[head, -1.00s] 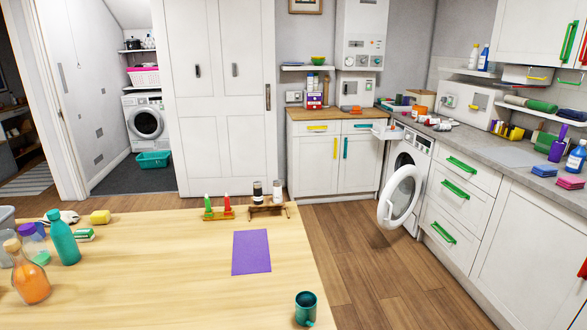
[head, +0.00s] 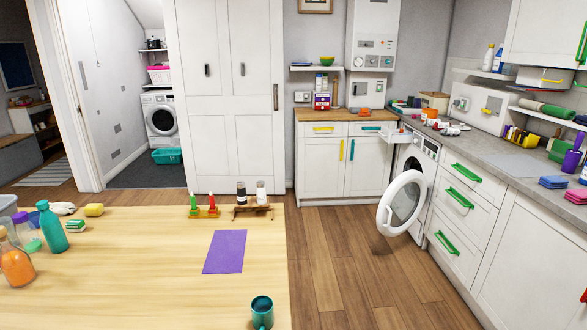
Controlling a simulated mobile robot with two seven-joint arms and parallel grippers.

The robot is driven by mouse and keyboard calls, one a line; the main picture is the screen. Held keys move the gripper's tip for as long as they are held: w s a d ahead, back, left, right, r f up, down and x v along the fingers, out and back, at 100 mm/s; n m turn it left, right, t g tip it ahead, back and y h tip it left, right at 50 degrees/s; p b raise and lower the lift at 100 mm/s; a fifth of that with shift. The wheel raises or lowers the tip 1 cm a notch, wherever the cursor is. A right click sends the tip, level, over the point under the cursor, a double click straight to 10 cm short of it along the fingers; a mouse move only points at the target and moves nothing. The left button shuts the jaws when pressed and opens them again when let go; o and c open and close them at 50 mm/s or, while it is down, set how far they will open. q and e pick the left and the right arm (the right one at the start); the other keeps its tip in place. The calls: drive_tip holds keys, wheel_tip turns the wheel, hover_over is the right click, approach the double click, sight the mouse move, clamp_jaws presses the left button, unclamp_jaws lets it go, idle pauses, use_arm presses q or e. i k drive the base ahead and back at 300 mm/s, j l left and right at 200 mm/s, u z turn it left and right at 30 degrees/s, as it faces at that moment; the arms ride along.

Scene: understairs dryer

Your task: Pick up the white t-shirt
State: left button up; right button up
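I cannot make out a white t-shirt in the head view. A front-loading washing machine (head: 424,155) stands under the counter on the right with its round door (head: 403,202) swung open; what is inside it cannot be seen. A second white machine (head: 160,119) stands in the understairs nook at the back left, its door shut. A teal basket (head: 167,156) sits on the floor in front of it; its contents are not clear. Neither of my grippers is in view.
A wooden table (head: 150,275) fills the lower left, holding bottles (head: 52,227), a purple mat (head: 225,251) and a teal mug (head: 262,311). Wooden floor (head: 345,265) is clear between table and right-hand cabinets. The open washer door juts into that gap.

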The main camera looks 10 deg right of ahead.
sight(428, 122)
drive_tip(key=l+u, duration=0.2)
drive_tip(key=l, duration=0.2)
drive_tip(key=k+l+u, duration=0.2)
drive_tip(key=l, duration=0.2)
drive_tip(key=l+u, duration=0.6)
drive_tip(key=l, duration=0.25)
drive_tip(key=l+u, duration=0.25)
drive_tip(key=l, duration=0.15)
drive_tip(key=l+u, duration=0.25)
drive_tip(key=l, duration=0.15)
drive_tip(key=l+u, duration=0.55)
drive_tip(key=l, duration=0.25)
drive_tip(key=i+l+u, duration=0.1)
drive_tip(key=l+u, duration=0.25)
drive_tip(key=l, duration=0.2)
drive_tip(key=l+u, duration=0.35)
drive_tip(key=l, duration=0.15)
drive_tip(key=l+u, duration=0.3)
drive_tip(key=l, duration=0.25)
drive_tip(key=l+z, duration=0.2)
drive_tip(key=l, duration=0.2)
drive_tip(key=l+z, duration=0.2)
drive_tip(key=z, duration=1.2)
